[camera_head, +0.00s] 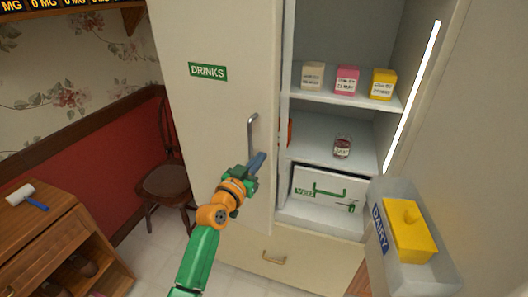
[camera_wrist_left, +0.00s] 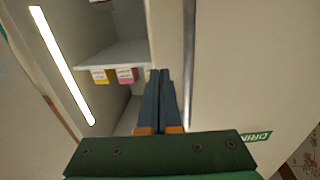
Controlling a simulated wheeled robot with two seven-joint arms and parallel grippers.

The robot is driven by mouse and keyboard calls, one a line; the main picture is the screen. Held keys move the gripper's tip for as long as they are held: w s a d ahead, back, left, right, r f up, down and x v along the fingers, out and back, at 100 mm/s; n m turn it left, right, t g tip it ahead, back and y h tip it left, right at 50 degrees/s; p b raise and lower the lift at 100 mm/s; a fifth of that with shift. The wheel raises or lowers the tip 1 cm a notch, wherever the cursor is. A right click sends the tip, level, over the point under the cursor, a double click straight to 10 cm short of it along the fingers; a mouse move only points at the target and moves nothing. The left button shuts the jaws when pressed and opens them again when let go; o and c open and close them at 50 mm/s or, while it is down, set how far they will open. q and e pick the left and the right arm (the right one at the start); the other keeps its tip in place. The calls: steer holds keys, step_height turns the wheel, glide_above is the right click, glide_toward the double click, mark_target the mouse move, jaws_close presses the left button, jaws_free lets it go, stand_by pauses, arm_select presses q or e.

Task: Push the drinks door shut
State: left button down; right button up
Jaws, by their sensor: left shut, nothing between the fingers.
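The drinks door (camera_head: 205,120) is a cream panel with a green DRINKS label (camera_head: 208,71) and a grey bar handle (camera_head: 253,135). It stands partly open, with shelves showing to its right. My left gripper (camera_head: 258,161) is shut and empty, in front of the door's lower right part, just below the handle. Whether it touches the door I cannot tell. In the left wrist view the shut fingers (camera_wrist_left: 160,98) point up past the door's edge, with the door (camera_wrist_left: 240,70) and part of its label (camera_wrist_left: 250,137) on the right. My right gripper is not in view.
The cabinet shelves (camera_head: 325,125) hold small boxes, a jar (camera_head: 342,146) and a white box (camera_head: 328,188). A clear DAIRY bin (camera_head: 405,272) with a yellow block (camera_head: 408,236) juts out at right. A chair (camera_head: 165,180) and a wooden cabinet (camera_head: 60,240) stand at left.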

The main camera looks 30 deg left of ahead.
mark_target(268, 146)
arm_select(q)
steer(key=shift+w+a, duration=0.15)
steer(key=shift+w, duration=0.55)
steer(key=shift+w+a, duration=0.1)
steer(key=shift+w, duration=0.6)
steer(key=shift+d, duration=0.1)
steer(key=shift+w+f+b, duration=0.15)
steer(key=shift+w+b, duration=0.15)
steer(key=shift+b, duration=0.1)
steer(key=w+b, duration=0.3)
steer(key=w, duration=0.1)
steer(key=shift+w+f, duration=0.1)
steer(key=shift+r, duration=0.4)
steer(key=shift+a+r, duration=0.2)
steer(key=shift+r, duration=0.1)
